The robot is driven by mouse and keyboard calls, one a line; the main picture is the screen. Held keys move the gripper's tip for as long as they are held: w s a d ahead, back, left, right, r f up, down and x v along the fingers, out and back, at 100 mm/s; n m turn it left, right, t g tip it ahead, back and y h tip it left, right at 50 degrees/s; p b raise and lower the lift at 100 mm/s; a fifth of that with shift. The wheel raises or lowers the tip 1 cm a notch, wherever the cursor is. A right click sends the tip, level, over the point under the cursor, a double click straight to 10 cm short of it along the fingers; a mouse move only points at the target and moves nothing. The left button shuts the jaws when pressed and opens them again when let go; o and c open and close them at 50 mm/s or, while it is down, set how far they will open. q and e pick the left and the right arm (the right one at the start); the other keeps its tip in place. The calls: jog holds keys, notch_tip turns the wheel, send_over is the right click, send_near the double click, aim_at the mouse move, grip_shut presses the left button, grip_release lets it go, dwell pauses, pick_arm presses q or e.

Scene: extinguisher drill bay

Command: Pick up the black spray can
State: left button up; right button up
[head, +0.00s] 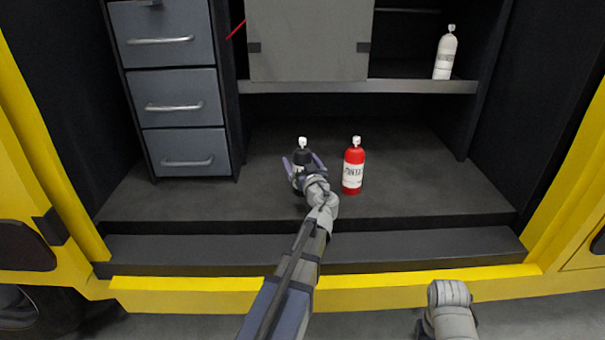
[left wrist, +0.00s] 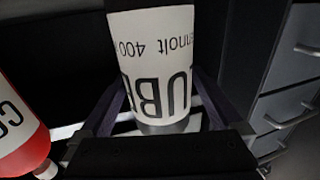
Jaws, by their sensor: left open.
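The black spray can (head: 302,155) stands upright on the dark floor of the bay, with a white nozzle on top. In the left wrist view the spray can (left wrist: 155,55) appears upside down, with a white label in black print. My left gripper (head: 303,163) is open, with one finger on each side of the can. In the left wrist view both fingers of the gripper (left wrist: 160,105) flank the label; I cannot tell whether they touch it. The can's lower part is partly hidden by my gripper in the head view.
A red can (head: 353,172) with a white label stands close to the right of the black can. A white can (head: 445,55) stands on the shelf (head: 300,87) above. Grey drawers (head: 180,103) are at the left. The bay floor farther right is clear.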

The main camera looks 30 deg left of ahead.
pick_arm(q)
jog(key=shift+w+a, duration=0.35)
jog(key=shift+c, duration=0.4)
grip_shut()
